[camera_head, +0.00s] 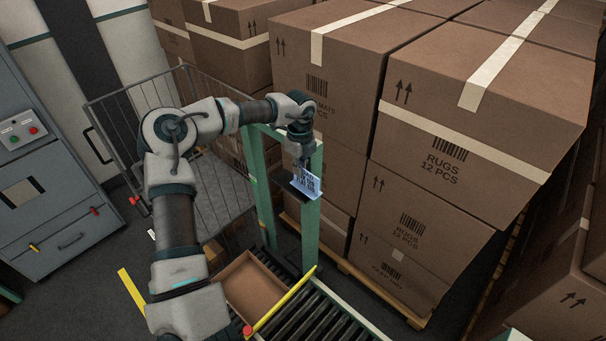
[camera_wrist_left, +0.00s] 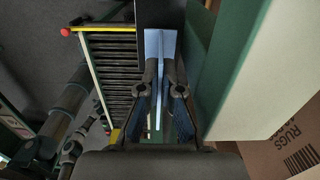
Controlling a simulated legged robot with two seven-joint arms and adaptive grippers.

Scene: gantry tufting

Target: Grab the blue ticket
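The blue ticket (camera_head: 308,184) is a pale blue card with dark print. It stands at a small dark ledge (camera_head: 284,183) on a green post in the head view. My left gripper (camera_head: 303,163) reaches down to its top edge from above. In the left wrist view the ticket (camera_wrist_left: 160,108) is seen edge-on, a thin pale blue strip between the two fingers of my left gripper (camera_wrist_left: 161,68). The fingers are close together on either side and appear shut on it. The ticket's lower edge is still at the ledge. My right gripper is not in view.
The green post (camera_head: 309,225) stands close beside the ticket. A roller conveyor (camera_head: 315,318) with a yellow bar (camera_head: 282,302) and an open brown box (camera_head: 252,287) lies below. Stacked cartons (camera_head: 460,165) fill the right. A wire cage (camera_head: 130,115) and grey cabinet (camera_head: 55,185) stand left.

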